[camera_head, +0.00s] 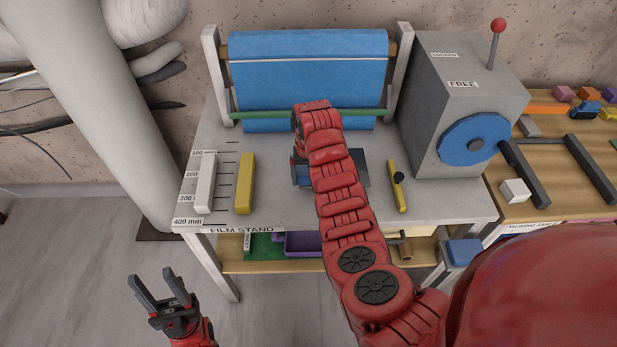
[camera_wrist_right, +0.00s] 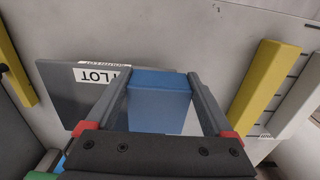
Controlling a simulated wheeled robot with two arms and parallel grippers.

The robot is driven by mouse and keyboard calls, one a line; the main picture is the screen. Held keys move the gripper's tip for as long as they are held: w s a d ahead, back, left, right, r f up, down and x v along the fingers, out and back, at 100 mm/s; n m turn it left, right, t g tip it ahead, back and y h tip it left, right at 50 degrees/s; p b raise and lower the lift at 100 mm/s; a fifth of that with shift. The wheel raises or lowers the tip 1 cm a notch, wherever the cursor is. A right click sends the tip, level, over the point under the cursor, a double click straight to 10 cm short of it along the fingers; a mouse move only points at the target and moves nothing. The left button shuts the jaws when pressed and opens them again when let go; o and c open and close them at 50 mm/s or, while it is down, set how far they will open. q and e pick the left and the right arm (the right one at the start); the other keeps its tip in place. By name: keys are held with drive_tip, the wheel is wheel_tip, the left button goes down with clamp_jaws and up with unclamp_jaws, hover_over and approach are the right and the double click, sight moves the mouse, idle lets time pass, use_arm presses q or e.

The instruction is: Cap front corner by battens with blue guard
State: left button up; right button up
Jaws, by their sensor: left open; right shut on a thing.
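My right gripper (camera_wrist_right: 157,75) is shut on a blue block (camera_wrist_right: 158,105), over or on a dark grey plate (camera_wrist_right: 62,98) with a "LOT" label; contact with the plate is unclear. In the head view, my red right arm mostly hides the gripper and block, and the plate (camera_head: 352,168) shows beside it. My left gripper (camera_head: 150,277) is open and empty, low over the floor at left. Two dark battens (camera_head: 524,172) (camera_head: 592,170) lie on the wooden table (camera_head: 495,211) at right. Another blue block (camera_head: 463,252) shows near that table's front-left corner.
The grey film stand (camera_head: 215,130) carries a blue roll (camera_head: 305,65), a white bar (camera_head: 205,183), a yellow bar (camera_head: 244,183) and a yellow tool (camera_head: 397,187). A white cube (camera_head: 515,190) sits by the battens; coloured blocks lie behind.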

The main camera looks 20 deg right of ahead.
drive_tip(key=shift+f+b, duration=0.55)
drive_tip(key=shift+f, duration=0.55)
drive_tip(key=o, duration=1.1)
drive_tip(key=shift+r, duration=0.1)
drive_tip(key=shift+r, duration=0.2)
wheel_tip(320, 180, up, 2)
drive_tip(key=shift+r+b, duration=0.1)
drive_tip(key=shift+b, duration=0.65)
wheel_tip(320, 180, up, 6)
drive_tip(key=shift+a+r+p, duration=0.1)
drive_tip(key=shift+r+p, duration=0.05)
drive_tip(key=shift+p, duration=1.05)
drive_tip(key=shift+r, duration=4.2)
